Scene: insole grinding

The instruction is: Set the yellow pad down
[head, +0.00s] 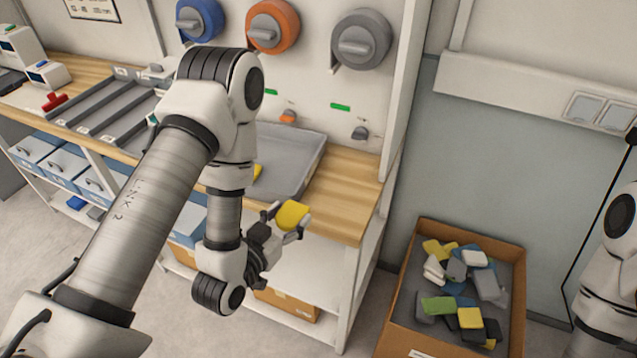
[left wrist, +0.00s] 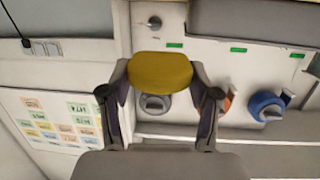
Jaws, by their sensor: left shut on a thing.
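The yellow pad (head: 292,214) is held between the fingers of my left gripper (head: 285,225). It is off the bench, just in front of the wooden bench's front edge. In the left wrist view the yellow pad (left wrist: 160,68) spans the gap between the two fingers, with one finger on each side. A grey tray (head: 302,165) lies on the wooden bench (head: 352,190) behind the gripper. Another bit of yellow (head: 257,170) shows in the tray, mostly hidden by my left arm. My right gripper is out of view; only part of my right arm shows at the right edge.
A cardboard box (head: 397,300) full of mixed pads stands on the floor at the right. Blue, orange and grey round knobs (head: 361,40) are on the wall panel. A slotted grey rack (head: 110,105) is on the bench at left. The bench right of the tray is clear.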

